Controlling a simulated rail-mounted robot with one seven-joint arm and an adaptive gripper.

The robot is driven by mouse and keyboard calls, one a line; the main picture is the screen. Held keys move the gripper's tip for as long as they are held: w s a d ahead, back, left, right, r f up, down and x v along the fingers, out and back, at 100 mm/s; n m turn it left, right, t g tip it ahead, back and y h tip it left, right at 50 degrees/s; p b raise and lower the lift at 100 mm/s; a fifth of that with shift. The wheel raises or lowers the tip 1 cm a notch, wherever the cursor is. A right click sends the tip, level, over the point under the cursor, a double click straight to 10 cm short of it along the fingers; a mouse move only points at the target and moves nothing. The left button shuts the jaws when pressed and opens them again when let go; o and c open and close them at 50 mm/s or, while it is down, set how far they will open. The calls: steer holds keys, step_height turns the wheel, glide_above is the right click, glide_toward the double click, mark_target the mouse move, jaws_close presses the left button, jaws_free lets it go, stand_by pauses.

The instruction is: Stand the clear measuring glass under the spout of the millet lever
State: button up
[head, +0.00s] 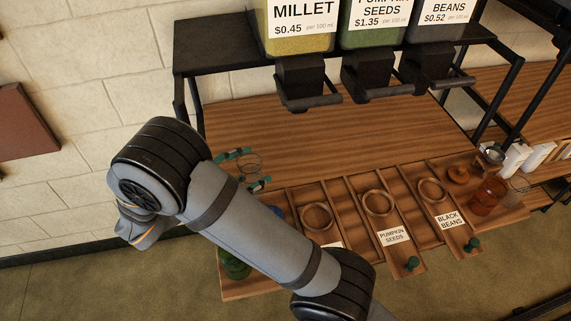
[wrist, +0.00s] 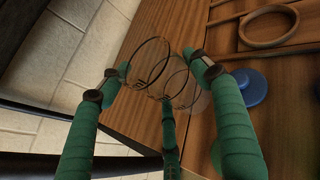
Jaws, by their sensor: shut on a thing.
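The clear measuring glass (head: 251,164) is thin and hard to see. My gripper (head: 246,169), with green-wrapped fingers, is shut on it. In the wrist view the glass (wrist: 170,72) sits between the fingertips of my gripper (wrist: 158,76), its round rims showing as dark rings; it looks tilted there. Glass and gripper are over the left part of the wooden counter, left of and lower than the millet spout (head: 300,78). The millet lever (head: 312,102) is a dark bar at the spout's front. The millet bin (head: 300,42) is yellow. I cannot tell whether the glass touches the counter.
Pumpkin seeds (head: 367,72) and black beans (head: 425,62) spouts stand right of millet. The wooden counter (head: 330,135) is clear below the spouts. Wooden rings (head: 378,203) lie in front lanes. An orange jar (head: 488,192) stands at right. A blue round thing (wrist: 250,86) is near my fingers.

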steer(key=r+p+x, duration=0.1)
steer(key=x, duration=0.5)
steer(key=r+p+x, duration=0.1)
steer(key=x, duration=0.4)
steer(key=w+d+r+p+x, duration=0.1)
steer(key=x, duration=0.5)
steer(key=shift+w+d+r+p, duration=0.2)
steer(key=shift+w+r+p, duration=0.1)
steer(key=shift+p, duration=0.1)
steer(key=shift+s+f, duration=0.1)
steer(key=shift+f, duration=0.25)
steer(key=shift+f, duration=0.15)
steer(key=o, duration=1.3)
steer(key=shift+r, duration=0.25)
steer(key=b+v, duration=0.1)
steer(key=v, duration=1.1)
steer(key=shift+a, duration=0.1)
